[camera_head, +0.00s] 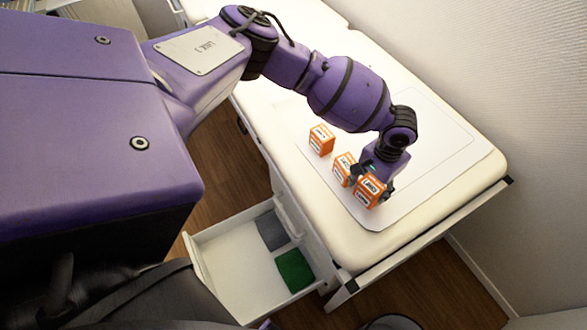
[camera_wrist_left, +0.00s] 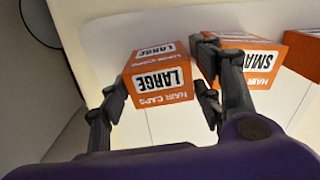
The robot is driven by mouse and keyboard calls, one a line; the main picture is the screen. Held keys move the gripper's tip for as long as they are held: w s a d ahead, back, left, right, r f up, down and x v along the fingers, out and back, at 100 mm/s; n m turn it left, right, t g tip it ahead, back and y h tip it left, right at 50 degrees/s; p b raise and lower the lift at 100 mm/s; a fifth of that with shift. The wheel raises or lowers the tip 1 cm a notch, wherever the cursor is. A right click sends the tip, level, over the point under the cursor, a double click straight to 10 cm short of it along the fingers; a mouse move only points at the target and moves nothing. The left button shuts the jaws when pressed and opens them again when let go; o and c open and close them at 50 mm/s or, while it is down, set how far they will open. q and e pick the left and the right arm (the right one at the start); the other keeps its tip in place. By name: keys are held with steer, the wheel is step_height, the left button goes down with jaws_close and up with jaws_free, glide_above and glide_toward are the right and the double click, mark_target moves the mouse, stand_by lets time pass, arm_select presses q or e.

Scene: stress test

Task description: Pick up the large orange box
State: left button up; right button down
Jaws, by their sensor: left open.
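The large orange box (camera_head: 369,190) stands on the pale mat on the bed-like table, nearest the front corner of the three boxes. In the left wrist view its white label reads LARGE (camera_wrist_left: 158,82). My left gripper (camera_head: 374,184) is down at this box with open fingers. The box's lower part is hidden in the wrist view. My right gripper is not in view.
An orange box labelled SMALL (camera_wrist_left: 258,58) stands close beside the large one, near the right finger; it also shows in the head view (camera_head: 342,168). A third orange box (camera_head: 321,139) stands farther back. An open white drawer (camera_head: 235,262) holds grey and green pieces. A wall runs along the right.

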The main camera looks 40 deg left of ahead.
arm_select(q)
steer(key=shift+w+d+f, duration=0.1)
steer(key=shift+w+f, duration=0.05)
steer(key=shift+f, duration=0.8)
steer(key=c, duration=0.8)
steer(key=shift+r, duration=0.1)
